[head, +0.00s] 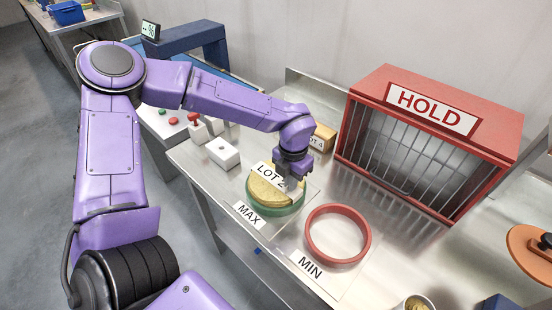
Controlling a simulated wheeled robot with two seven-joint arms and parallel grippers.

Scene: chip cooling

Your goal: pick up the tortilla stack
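The tortilla stack (268,190) is a round, yellowish pile in the head view, with a white "LOT 2" tag on it. It sits in a green ring (276,211) behind a "MAX" label on the metal table. My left gripper (291,186) points down at the right part of the stack, and a pale finger shows against it. The gripper hides part of the stack. I cannot tell whether the fingers are closed on it. My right gripper is not in view.
An empty red ring (338,235) lies to the right, by a "MIN" label (310,264). A red barred "HOLD" cage (430,140) stands at the back right. White switch boxes (222,153) and another tagged block (322,137) are behind the stack. A can (415,302) is at the front.

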